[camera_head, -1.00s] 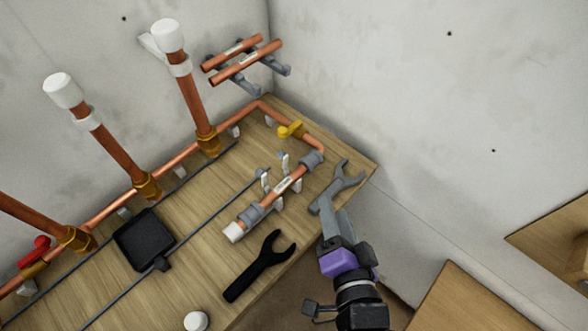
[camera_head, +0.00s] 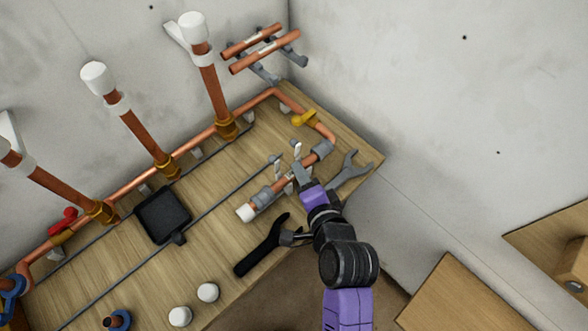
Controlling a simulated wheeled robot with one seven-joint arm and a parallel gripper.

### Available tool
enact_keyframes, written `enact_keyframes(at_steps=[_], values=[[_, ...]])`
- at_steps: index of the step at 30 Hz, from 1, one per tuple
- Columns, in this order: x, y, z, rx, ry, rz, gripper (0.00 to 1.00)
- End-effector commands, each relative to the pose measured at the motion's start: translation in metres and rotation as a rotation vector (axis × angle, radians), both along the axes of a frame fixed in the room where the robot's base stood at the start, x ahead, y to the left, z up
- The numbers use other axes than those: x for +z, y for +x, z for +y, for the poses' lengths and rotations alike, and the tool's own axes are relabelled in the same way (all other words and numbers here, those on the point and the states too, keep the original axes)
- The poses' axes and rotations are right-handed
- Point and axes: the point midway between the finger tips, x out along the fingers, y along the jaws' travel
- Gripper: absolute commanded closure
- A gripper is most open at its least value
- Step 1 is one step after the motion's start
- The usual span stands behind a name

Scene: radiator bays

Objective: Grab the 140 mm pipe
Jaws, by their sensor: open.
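Two loose copper pipes with pale labels lie on grey wall hooks at the back: an upper pipe (camera_head: 250,41) and a lower pipe (camera_head: 265,52). A third labelled copper piece (camera_head: 283,184) sits in white clips on the bench, between grey couplings. The labels are too small to read, so I cannot tell which pipe is 140 mm. My gripper (camera_head: 300,172) is open, over or beside the bench piece, and hides part of it. I cannot tell whether they touch. The wall pipes are well away from it, up and to the left.
A grey wrench (camera_head: 350,175) lies right of my gripper and a black wrench (camera_head: 262,247) below left. A fixed copper line with a yellow valve (camera_head: 304,119) and capped risers (camera_head: 211,85) runs along the back. A black tray (camera_head: 162,215) and white caps (camera_head: 208,292) are on the bench.

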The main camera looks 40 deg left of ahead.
Motion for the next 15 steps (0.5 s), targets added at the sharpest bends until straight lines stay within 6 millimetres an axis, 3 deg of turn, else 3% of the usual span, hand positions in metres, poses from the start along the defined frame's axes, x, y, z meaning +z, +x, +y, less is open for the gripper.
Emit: enact_keyframes(at_steps=[3,11,12,15], values=[[-0.0054,0.0045,0.0092,0.001,-0.001,0.000,0.55],[-0.0072,0.0060,0.0111,0.000,0.000,0.000,0.55],[-0.0072,0.0059,0.0110,0.000,0.000,0.000,0.57],[-0.0071,0.0059,0.0109,0.000,0.000,0.000,0.77]])
